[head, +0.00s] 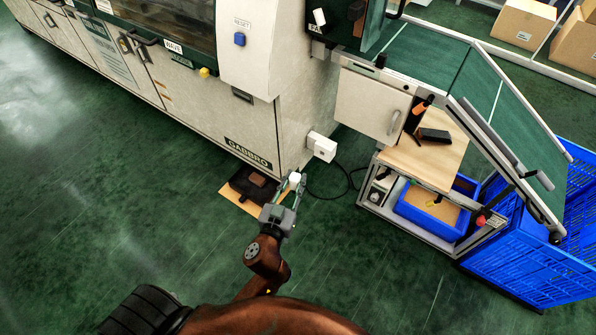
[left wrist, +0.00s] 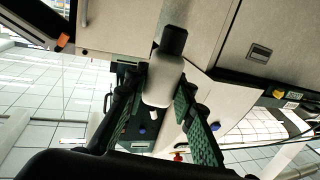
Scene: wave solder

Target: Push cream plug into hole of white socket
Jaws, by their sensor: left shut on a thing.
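My left gripper (head: 292,187) is shut on the cream plug (head: 295,178), low in front of the machine's corner in the head view. In the left wrist view the plug (left wrist: 159,82) is a pale rounded body with a black end, held between the green-padded fingers of my left gripper (left wrist: 158,108). The white socket (head: 321,146) is a small box on the side of the machine, up and right of the plug in the head view, with a visible gap between them. I cannot make out the socket in the left wrist view. My right gripper is not in view.
A dark cable (head: 336,194) loops on the floor beside the gripper. A dark tray (head: 240,182) lies on a tan sheet at the machine's foot. A wooden-topped bench (head: 440,168) with a blue bin (head: 425,216) stands right. Green floor left is clear.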

